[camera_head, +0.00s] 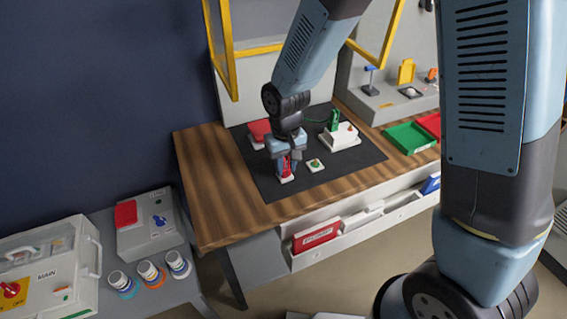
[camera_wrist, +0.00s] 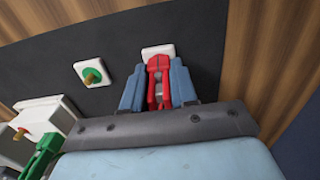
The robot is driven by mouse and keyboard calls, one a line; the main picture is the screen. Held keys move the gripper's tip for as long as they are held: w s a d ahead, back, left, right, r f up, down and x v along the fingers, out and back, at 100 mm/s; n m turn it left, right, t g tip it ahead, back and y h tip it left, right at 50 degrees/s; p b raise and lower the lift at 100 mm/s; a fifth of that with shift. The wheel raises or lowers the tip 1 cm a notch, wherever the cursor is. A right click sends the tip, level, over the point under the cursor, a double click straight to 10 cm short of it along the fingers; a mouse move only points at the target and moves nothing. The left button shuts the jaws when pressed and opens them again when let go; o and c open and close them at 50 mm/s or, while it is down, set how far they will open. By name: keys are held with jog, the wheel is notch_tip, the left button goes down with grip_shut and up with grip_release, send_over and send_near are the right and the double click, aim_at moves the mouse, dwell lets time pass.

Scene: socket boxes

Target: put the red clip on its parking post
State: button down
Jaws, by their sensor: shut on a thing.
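My gripper (camera_head: 284,158) points down over the dark mat and is shut on the red clip (camera_head: 287,168). In the wrist view the red clip (camera_wrist: 157,75) stands between the two blue-grey fingers (camera_wrist: 158,88). A small white square base (camera_head: 287,180) lies right at the clip's lower end; it also shows in the wrist view (camera_wrist: 157,50). The clip covers most of this base and any post on it, so I cannot tell whether the clip is seated or just above. A second white base with a green ring and brass post (camera_head: 315,165) stands bare to the right.
A white box (camera_head: 341,138) with a green clip (camera_head: 334,121) on it stands behind and to the right. A red block (camera_head: 258,131) lies behind my gripper. Green (camera_head: 408,138) and red trays are further right. The front mat (camera_head: 345,172) is clear.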

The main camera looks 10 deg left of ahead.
jog(key=c, duration=0.8)
grip_release()
notch_tip(320, 180, up, 14)
jog(key=shift+f, duration=0.15)
